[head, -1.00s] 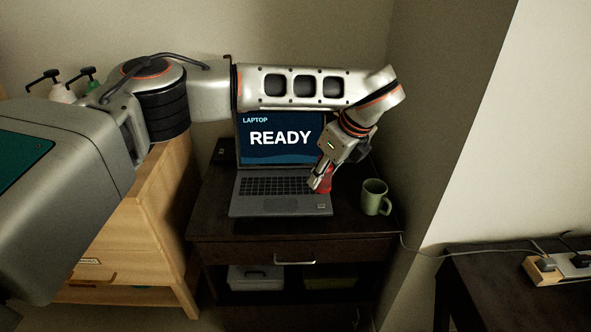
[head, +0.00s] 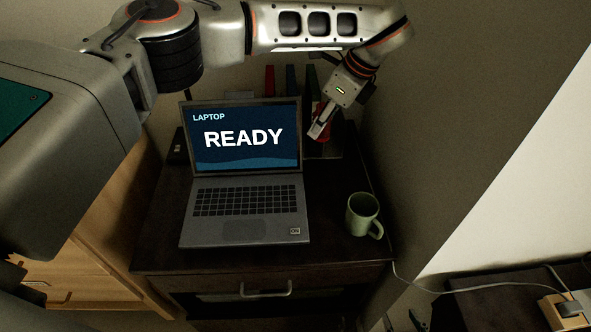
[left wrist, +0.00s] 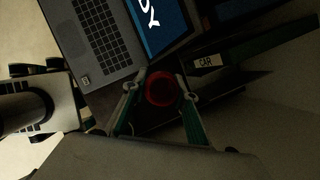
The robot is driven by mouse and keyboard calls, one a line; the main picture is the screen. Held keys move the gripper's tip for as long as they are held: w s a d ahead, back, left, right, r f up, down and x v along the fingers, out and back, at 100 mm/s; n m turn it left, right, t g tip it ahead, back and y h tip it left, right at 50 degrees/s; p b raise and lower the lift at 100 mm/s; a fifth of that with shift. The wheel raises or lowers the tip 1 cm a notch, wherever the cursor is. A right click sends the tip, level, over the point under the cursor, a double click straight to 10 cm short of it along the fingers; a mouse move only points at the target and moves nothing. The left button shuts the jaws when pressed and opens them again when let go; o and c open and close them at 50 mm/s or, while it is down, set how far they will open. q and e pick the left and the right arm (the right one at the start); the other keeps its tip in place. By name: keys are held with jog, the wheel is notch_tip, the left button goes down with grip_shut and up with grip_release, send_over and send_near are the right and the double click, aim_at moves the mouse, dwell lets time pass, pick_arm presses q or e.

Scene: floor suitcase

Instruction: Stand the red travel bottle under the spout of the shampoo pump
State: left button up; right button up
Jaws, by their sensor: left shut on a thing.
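My left gripper (head: 318,131) is shut on the red travel bottle (head: 325,134), to the right of the laptop screen and above the back right of the dark cabinet top. Its fingers hide part of the bottle. In the left wrist view the red bottle (left wrist: 161,88) shows end-on as a round shape between the two fingertips (left wrist: 160,93). The shampoo pump and its spout are not in view now. My right gripper is not in view.
An open laptop (head: 245,185) stands on the dark cabinet (head: 330,250). A green mug (head: 362,214) is at its right. Narrow upright red, blue and green things (head: 291,80) stand behind the laptop. A wooden drawer unit (head: 75,265) is at the left. A power strip (head: 562,310) lies lower right.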

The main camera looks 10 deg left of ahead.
pick_arm(q)
notch_tip(320, 180, down, 18)
jog(key=shift+r+b, duration=0.15)
jog(key=shift+b, duration=0.45)
jog(key=o, duration=0.6)
